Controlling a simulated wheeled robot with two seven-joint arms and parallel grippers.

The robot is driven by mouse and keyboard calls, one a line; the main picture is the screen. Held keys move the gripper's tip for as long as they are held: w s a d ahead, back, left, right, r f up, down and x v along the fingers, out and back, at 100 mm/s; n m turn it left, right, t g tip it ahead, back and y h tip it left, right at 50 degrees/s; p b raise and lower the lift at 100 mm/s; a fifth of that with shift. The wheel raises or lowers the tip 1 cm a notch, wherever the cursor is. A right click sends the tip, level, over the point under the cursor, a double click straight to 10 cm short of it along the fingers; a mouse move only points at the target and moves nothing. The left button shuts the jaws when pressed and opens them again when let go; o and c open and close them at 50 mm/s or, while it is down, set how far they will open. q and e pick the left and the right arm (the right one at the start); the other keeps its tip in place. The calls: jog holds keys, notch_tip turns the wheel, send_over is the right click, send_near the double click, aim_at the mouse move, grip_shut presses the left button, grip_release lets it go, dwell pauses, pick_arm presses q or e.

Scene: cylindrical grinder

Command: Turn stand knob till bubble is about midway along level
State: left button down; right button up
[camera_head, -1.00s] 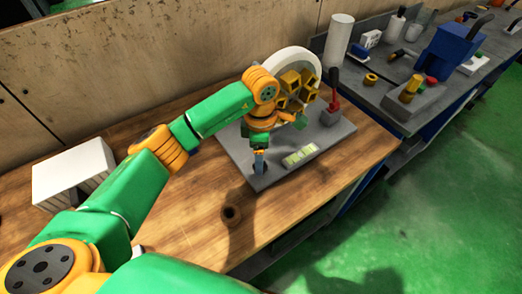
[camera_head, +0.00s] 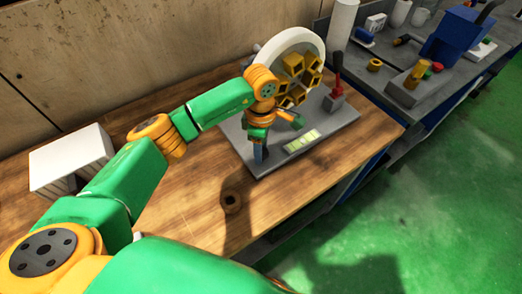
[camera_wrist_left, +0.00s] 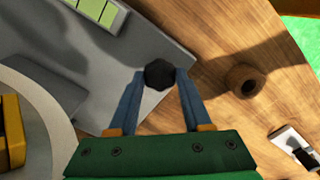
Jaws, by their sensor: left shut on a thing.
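The grey stand (camera_head: 332,130) lies on the wooden bench, with a green-yellow level (camera_head: 302,141) set in its top. The level is partly cut off at the top of the left wrist view (camera_wrist_left: 98,10); I cannot make out the bubble's position. The dark round stand knob (camera_wrist_left: 159,74) sits at the stand's near corner in that view. My left gripper (camera_head: 261,155) points down at that corner. Its blue fingers (camera_wrist_left: 158,84) are shut on the knob, one on each side. In the head view the fingers hide the knob. My right gripper is not in view.
A brown ring (camera_head: 231,201) lies in front on the bench. A white box (camera_head: 70,160) is at the left.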

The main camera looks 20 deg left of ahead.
pick_arm(q)
jog(key=shift+f+m+b, duration=0.4)
jog(key=shift+m+b, duration=0.15)
jog(key=shift+m, duration=0.15)
jog(key=shift+r+m, duration=0.2)
jog(key=shift+m, duration=0.3)
jog(key=shift+r, duration=0.15)
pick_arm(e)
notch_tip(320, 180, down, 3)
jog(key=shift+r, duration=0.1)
pick_arm(q)
jog(key=shift+c, duration=1.7)
grip_release()
notch_tip(320, 180, up, 7)
jog(key=shift+f+b, duration=0.2)
jog(key=shift+b, duration=0.85)
jog(key=shift+r, duration=0.35)
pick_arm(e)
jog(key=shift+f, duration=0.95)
